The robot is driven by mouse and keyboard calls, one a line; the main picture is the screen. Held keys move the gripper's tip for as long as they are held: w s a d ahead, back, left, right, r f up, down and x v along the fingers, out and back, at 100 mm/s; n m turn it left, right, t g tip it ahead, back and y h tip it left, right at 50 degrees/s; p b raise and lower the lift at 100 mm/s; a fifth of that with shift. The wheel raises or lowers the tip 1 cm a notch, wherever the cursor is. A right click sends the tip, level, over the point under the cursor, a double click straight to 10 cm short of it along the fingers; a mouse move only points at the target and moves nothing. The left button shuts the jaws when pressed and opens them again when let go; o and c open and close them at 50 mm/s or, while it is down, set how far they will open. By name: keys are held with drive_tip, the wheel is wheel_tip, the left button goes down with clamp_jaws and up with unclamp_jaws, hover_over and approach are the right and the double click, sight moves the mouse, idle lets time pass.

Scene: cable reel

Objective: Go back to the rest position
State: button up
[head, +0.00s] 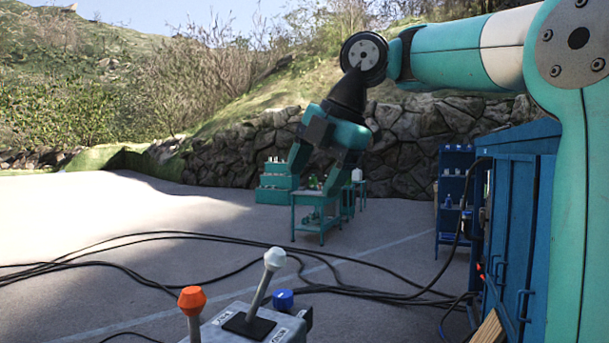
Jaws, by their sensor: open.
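My arm reaches in from the upper right, teal with a white band. My gripper (317,174) hangs at its end near the middle of the view, pointing down. Its two teal fingers are spread apart and nothing shows between them. It is in the air, in front of the distant teal table in the picture. No cable reel can be made out.
A grey box (246,325) with an orange-knobbed lever (192,300), a white-knobbed lever (274,259) and a blue knob (283,299) is in the foreground. Black cables (200,236) cross the pavement. A blue cabinet (510,220) stands right; a teal table (316,199) stands farther back.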

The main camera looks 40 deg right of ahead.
drive_tip(key=s+a+f+m+g+y+b, duration=0.15)
drive_tip(key=a+f+m, duration=0.25)
drive_tip(key=a+f, duration=0.45)
drive_tip(key=s+a+f+m+g+b, duration=0.1)
drive_tip(key=s+a+f+m, duration=0.3)
drive_tip(key=s+f, duration=0.3)
drive_tip(key=s+a+f+m+g+b, duration=0.1)
drive_tip(key=s+a+f+m, duration=0.3)
drive_tip(key=f, duration=0.8)
drive_tip(key=s+m+g, duration=0.1)
drive_tip(key=s+m, duration=0.1)
drive_tip(key=s, duration=0.2)
drive_tip(key=shift+s+m, duration=0.25)
drive_tip(key=shift+m, duration=0.15)
